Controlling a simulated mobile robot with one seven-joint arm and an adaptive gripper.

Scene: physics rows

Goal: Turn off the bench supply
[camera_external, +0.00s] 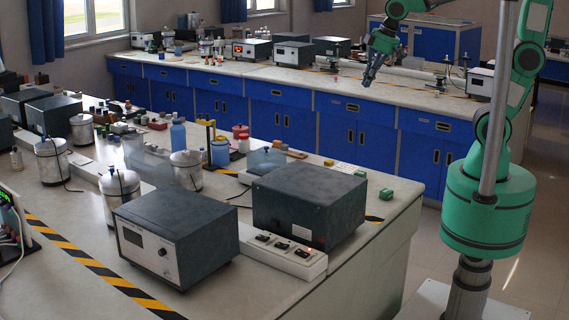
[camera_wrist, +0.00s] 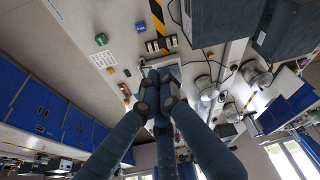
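The bench supply seems to be the dark box with a white front panel (camera_external: 148,246), near the front of the bench in the external view. Its panel has a small dark display and a knob; no lit digits can be made out. A white switch strip (camera_external: 283,256) with several dark rockers lies to its right, with a small red glow on it. My gripper (camera_external: 367,82) hangs in the air beyond the bench, well away from the supply, fingers pointing down. In the wrist view my gripper's fingers (camera_wrist: 158,78) come together at the tips, with nothing visible between them.
A second dark box (camera_external: 310,200) stands behind the strip. Metal pots (camera_external: 120,197), a blue bottle (camera_external: 178,134) and green blocks (camera_external: 387,192) stand on the bench. Striped tape (camera_external: 95,265) marks its top. An aisle separates it from blue cabinets (camera_external: 330,125).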

